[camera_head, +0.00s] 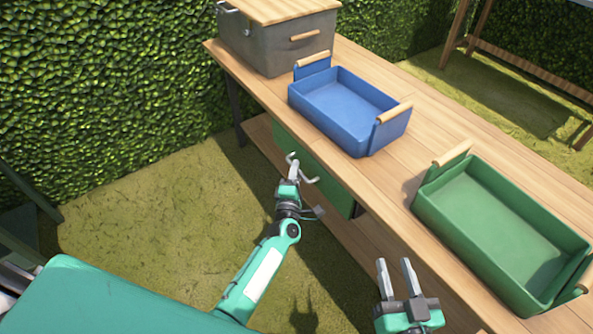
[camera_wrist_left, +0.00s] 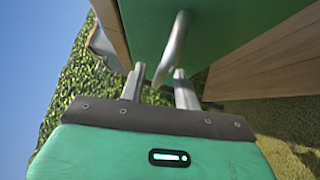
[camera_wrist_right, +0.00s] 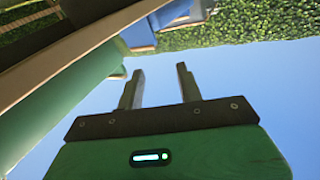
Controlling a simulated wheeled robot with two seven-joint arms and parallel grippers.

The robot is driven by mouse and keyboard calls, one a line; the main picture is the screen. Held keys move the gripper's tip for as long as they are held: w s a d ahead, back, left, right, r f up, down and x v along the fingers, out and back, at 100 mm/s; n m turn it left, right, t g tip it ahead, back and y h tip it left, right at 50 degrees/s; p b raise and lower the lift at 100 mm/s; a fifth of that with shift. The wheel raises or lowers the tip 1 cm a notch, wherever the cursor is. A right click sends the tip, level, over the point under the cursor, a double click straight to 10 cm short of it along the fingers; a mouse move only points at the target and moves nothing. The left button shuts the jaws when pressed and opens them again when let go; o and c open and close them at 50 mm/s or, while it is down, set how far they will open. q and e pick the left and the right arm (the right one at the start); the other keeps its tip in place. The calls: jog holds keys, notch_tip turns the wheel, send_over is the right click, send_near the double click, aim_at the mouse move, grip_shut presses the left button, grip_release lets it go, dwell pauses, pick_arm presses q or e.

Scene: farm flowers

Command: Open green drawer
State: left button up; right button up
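The green drawer (camera_head: 330,180) sits under the wooden table's top and appears closed. Its front panel (camera_wrist_left: 215,25) fills the top of the left wrist view. A curved metal handle (camera_wrist_left: 176,40) stands out from the panel. My left gripper (camera_head: 294,163) is at the handle in the head view. In the left wrist view its fingers (camera_wrist_left: 159,82) are apart, with the handle's bar in line with the gap between them; I cannot tell whether they touch it. My right gripper (camera_head: 395,268) is open and empty beside the table's front edge, below the green crate.
On the wooden table (camera_head: 405,165) stand a grey box (camera_head: 270,45) with a wooden lid, a blue crate (camera_head: 335,115) and a green crate (camera_head: 480,235). A lower shelf (camera_head: 335,225) runs beneath the drawer. Grass (camera_head: 160,225) in front is open. A hedge (camera_head: 100,90) stands behind.

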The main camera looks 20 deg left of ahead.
pick_arm(q)
jog(key=shift+w+a+r, duration=0.1)
jog(key=shift+w, duration=0.5)
pick_arm(e)
jog(key=shift+w+d+r+t, duration=0.15)
jog(key=shift+r+t, duration=0.15)
jog(key=shift+r, duration=0.15)
pick_arm(q)
grip_shut()
